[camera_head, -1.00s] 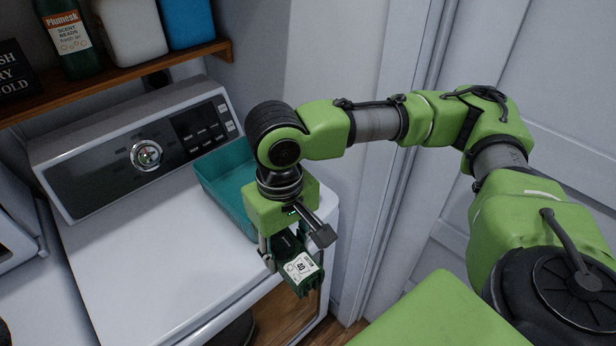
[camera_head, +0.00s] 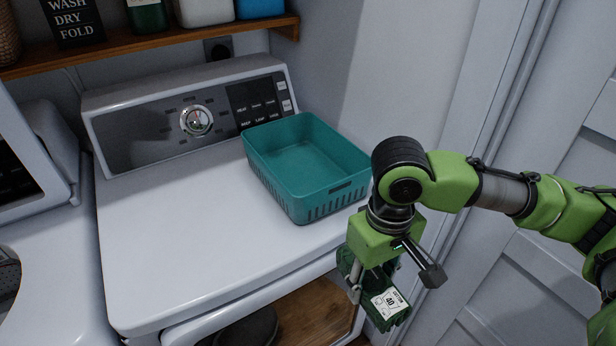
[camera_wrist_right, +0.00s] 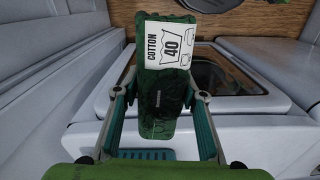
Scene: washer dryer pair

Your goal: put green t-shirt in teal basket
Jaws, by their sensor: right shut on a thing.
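The green t-shirt (camera_head: 386,309) is a dark green folded bundle with a white "COTTON 40" label. My right gripper (camera_head: 372,283) is shut on it and holds it in the air in front of the machine's front right corner. In the right wrist view the t-shirt (camera_wrist_right: 166,90) sits between the two fingers of my right gripper (camera_wrist_right: 165,112), label towards the far end. The teal basket (camera_head: 290,183) stands upright on the machine top, up and left of my right gripper. Its visible inside is empty. My left gripper is not in view.
The white machine (camera_head: 180,235) has a control panel (camera_head: 190,120) at its back; its top left of the basket is clear. A wooden shelf (camera_head: 150,45) with bottles and a sign hangs above. A white door frame (camera_head: 480,110) stands at right.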

